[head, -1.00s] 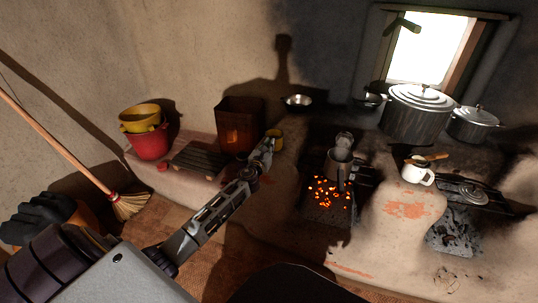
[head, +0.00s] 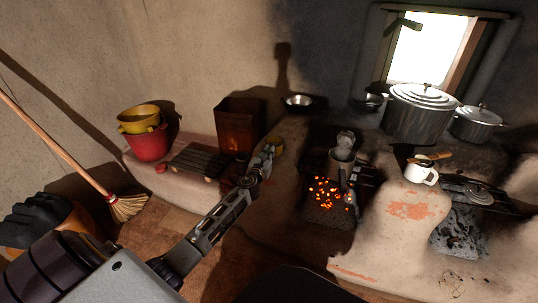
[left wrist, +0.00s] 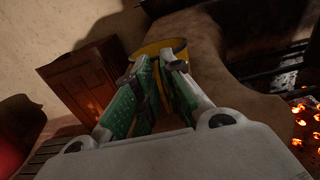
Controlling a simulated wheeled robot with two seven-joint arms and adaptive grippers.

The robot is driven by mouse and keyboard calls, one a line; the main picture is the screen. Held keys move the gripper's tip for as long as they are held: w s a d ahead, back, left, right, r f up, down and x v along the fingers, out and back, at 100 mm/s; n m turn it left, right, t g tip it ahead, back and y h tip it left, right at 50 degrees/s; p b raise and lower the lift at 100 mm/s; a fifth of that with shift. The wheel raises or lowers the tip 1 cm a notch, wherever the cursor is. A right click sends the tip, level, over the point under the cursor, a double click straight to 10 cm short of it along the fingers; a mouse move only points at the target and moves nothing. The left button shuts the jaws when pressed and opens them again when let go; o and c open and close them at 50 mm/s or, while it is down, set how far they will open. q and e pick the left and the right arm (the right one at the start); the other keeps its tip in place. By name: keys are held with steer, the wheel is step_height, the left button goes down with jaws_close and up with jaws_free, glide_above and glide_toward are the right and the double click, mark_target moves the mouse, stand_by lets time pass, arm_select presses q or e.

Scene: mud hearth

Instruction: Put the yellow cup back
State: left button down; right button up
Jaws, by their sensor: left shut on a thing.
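The yellow cup (head: 277,144) is at the tip of my left gripper (head: 268,153) in the head view, by the left edge of the mud hearth and right of the dark box. The left wrist view shows the yellow rim and wall of the cup (left wrist: 172,44) at the far end of the green-padded fingers (left wrist: 160,62). The fingers are shut on the cup and hide part of its side. I cannot tell whether its base touches the surface. My right gripper is not in view.
A dark open box (head: 240,125) and a slatted stand (head: 196,160) are left of the cup. A red bucket (head: 149,145) stands farther left. Glowing embers (head: 328,192) lie right of my arm, with a metal pot (head: 341,168) above. A white mug (head: 420,173) stands farther right.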

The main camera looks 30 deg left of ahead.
arm_select(q)
steer(key=shift+f, duration=0.1)
steer(key=c, duration=1.5)
jaws_free()
steer(key=shift+r, duration=0.2)
steer(key=shift+p+v, duration=1.1)
steer(key=shift+v, duration=4.9)
steer(key=shift+f, duration=0.1)
